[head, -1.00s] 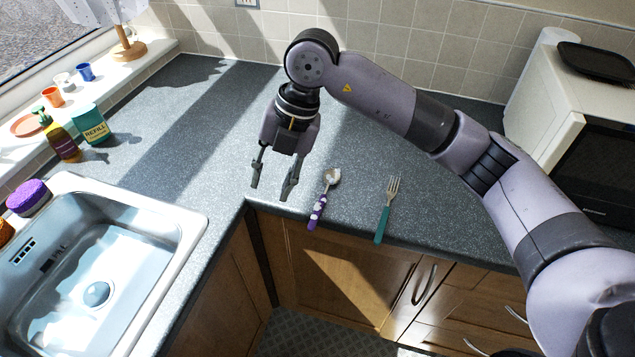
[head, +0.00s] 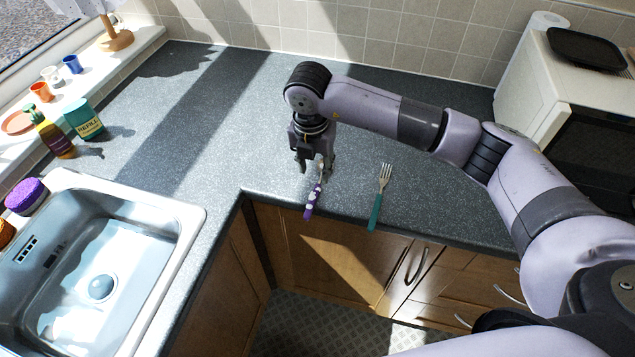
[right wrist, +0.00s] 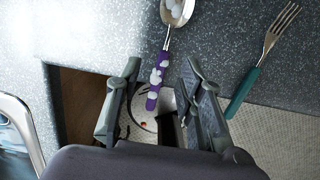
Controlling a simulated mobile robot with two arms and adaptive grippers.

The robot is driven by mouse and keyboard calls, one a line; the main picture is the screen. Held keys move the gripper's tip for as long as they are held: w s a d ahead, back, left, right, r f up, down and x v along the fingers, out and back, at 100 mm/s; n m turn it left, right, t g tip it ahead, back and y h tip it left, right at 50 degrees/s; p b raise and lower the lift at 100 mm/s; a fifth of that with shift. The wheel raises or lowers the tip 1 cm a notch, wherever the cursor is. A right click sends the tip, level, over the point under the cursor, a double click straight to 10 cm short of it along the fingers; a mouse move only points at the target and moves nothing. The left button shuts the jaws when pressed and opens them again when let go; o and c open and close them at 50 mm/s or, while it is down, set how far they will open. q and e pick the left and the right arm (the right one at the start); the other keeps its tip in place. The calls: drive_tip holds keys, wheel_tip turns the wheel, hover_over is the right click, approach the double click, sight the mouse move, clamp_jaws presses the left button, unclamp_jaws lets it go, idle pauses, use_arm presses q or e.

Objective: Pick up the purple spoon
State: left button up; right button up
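The purple spoon (head: 313,201) has white spots on its handle and a metal bowl. It lies on the counter near the front edge, handle toward the edge. In the right wrist view its handle (right wrist: 157,78) shows between the two fingers, with the bowl beyond them. My right gripper (head: 316,170) is above the spoon's bowl end and hides part of it. In the right wrist view the right gripper (right wrist: 163,66) is open, a finger on each side of the handle, with gaps visible. My left gripper is not in view.
A green-handled fork (head: 378,200) lies right of the spoon; it also shows in the right wrist view (right wrist: 243,92). A sink (head: 190,225) is at the left. A microwave (head: 590,150) stands at the right. The counter behind the spoon is clear.

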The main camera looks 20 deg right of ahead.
sight(318, 185)
drive_tip(key=shift+s+d+f+p, duration=0.1)
drive_tip(key=shift+f+p, duration=0.4)
drive_tip(key=shift+f, duration=0.1)
drive_tip(key=f, duration=0.1)
drive_tip(key=f+p, duration=0.1)
drive_tip(key=f, duration=0.1)
drive_tip(key=shift+d+f+p, duration=0.2)
drive_tip(key=shift+f+p, duration=0.1)
drive_tip(key=shift+f, duration=0.35)
drive_tip(key=shift+c, duration=0.2)
clamp_jaws()
